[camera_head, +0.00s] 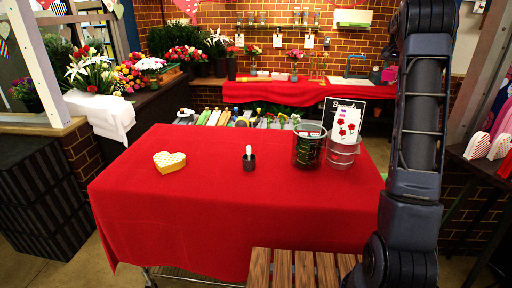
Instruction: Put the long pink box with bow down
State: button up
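I cannot make out a long pink box with a bow in the head view. My dark arm rises along the right side and leaves the top of the picture. My gripper is not in view, so what it holds, if anything, is hidden. The table with a red cloth (200,215) stands in the middle. On it are a pale heart-shaped box (169,161) at left and a small black cup (249,163) with a white item standing in it.
A dark bucket (307,153) and a clear container (342,155) with a white, red-patterned item stand at the table's right. A slatted wooden surface (283,270) is at the front. Pink and striped items (500,145) sit at the right edge.

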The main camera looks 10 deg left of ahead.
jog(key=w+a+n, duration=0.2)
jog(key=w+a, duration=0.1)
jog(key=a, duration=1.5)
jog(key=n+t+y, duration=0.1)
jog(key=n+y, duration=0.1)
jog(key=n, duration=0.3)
send_over(255, 144)
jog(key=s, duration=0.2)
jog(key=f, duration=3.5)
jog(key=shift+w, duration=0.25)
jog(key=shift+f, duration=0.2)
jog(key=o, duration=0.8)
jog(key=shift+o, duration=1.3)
